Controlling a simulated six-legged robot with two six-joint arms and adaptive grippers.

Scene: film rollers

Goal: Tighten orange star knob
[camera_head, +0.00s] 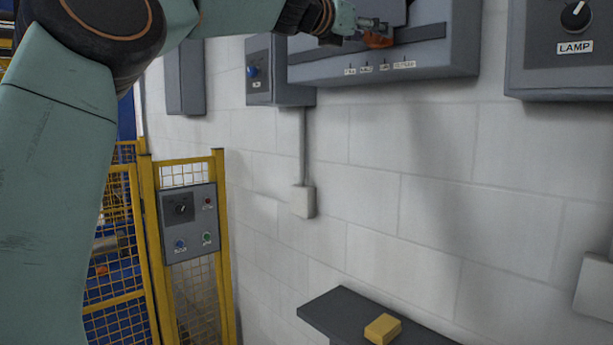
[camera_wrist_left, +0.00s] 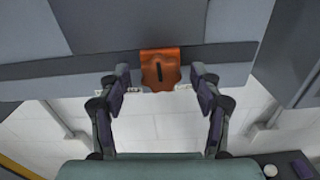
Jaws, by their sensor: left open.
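The orange star knob (camera_wrist_left: 160,70) sits on the front of a grey wall-mounted box (camera_wrist_left: 60,80), with a dark slot mark down its middle. In the left wrist view it lies between and just beyond the two fingertips of my left gripper (camera_wrist_left: 161,80). The fingers are open, with a gap on each side of the knob. In the head view the orange knob (camera_head: 377,40) is partly hidden behind my left gripper (camera_head: 362,28), at the top of the picture. My right gripper is not in view.
A grey panel labelled LAMP (camera_head: 560,50) is on the wall at right. A smaller box with a blue knob (camera_head: 262,75) is at left. A dark shelf (camera_head: 330,312) with a yellow block (camera_head: 382,329) juts out below. A yellow mesh fence (camera_head: 145,200) stands at left.

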